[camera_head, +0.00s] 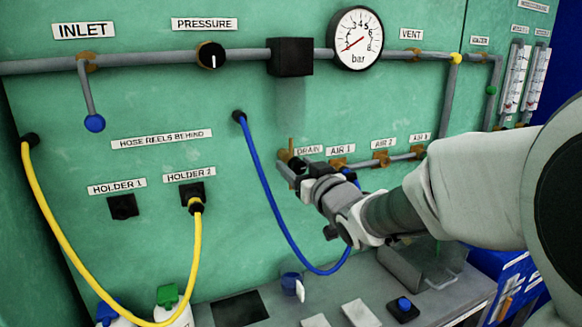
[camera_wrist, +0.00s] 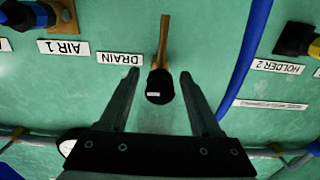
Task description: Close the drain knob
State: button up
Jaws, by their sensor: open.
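The drain knob (camera_wrist: 159,88) is a short black cylinder with a small white mark, on a copper-coloured pipe stub, beside the DRAIN label (camera_wrist: 120,58). The wrist view shows the panel upside down. My gripper (camera_wrist: 160,74) is open. Its two fingers stand on either side of the knob in the wrist view, with gaps on both sides. I cannot tell how deep the fingers reach around it. In the head view, my gripper (camera_head: 303,180) is at the panel just below the DRAIN label (camera_head: 309,150), and it largely hides the knob (camera_head: 297,164).
A blue hose (camera_head: 258,180) hangs left of my gripper and passes below it. The AIR 1 fitting (camera_head: 338,162) is close on the right. A pressure gauge (camera_head: 355,38) is above. A grey bench (camera_head: 330,290) with a metal tray lies below.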

grip_shut()
dwell(0.3)
jog(key=shift+f+n+b, duration=0.1)
jog(key=shift+n+b, duration=0.2)
jog(key=shift+b, duration=0.2)
jog(key=n+b, duration=0.2)
jog(key=b, duration=0.1)
jog(key=shift+f+n, duration=0.2)
jog(key=shift+n, duration=0.1)
jog(key=n+b, duration=0.5)
jog(key=shift+r, duration=0.1)
jog(key=n+b, duration=0.4)
jog(key=n, duration=0.1)
jog(key=shift+d+n, duration=0.1)
jog(key=shift+n, duration=0.3)
jog(key=shift+r+n+b, duration=0.2)
jog(key=shift+n+b, duration=0.85)
jog(key=shift+n, duration=0.85)
